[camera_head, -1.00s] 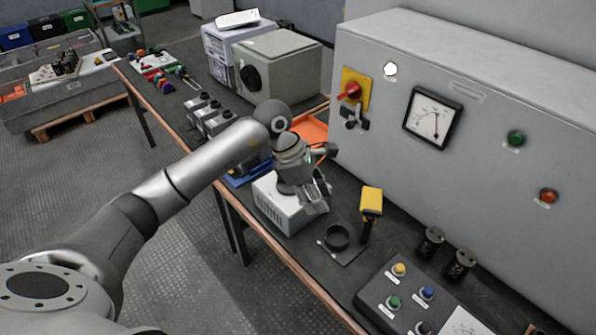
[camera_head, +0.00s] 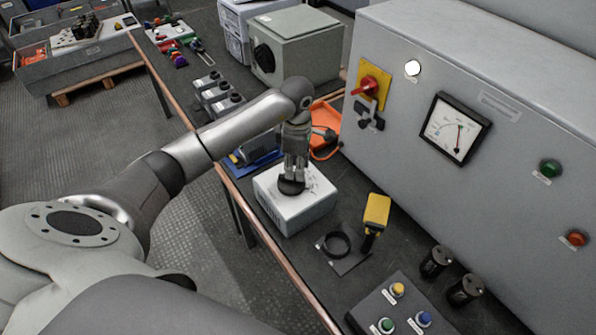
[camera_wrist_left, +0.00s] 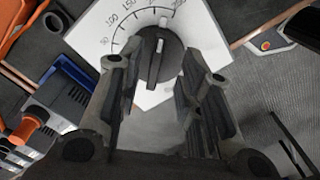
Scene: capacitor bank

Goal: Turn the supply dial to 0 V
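The supply dial is a black knob (camera_head: 291,187) on top of a white box (camera_head: 310,212) on the bench. In the left wrist view the knob (camera_wrist_left: 153,62) has a pale pointer line, and the scale plate (camera_wrist_left: 98,28) around it shows 50, 100, 150 and 200. My left gripper (camera_head: 294,166) points down over the knob. Its fingers (camera_wrist_left: 165,75) are open, one on each side of the knob; I cannot tell whether they touch it. My right gripper is out of view.
A grey cabinet (camera_head: 480,70) with a red switch (camera_head: 367,86) and a meter (camera_head: 455,127) stands behind. Beside the box are an orange tray (camera_head: 325,115), a yellow handheld tool (camera_head: 376,212), a black ring (camera_head: 336,244) and a button panel (camera_head: 400,312).

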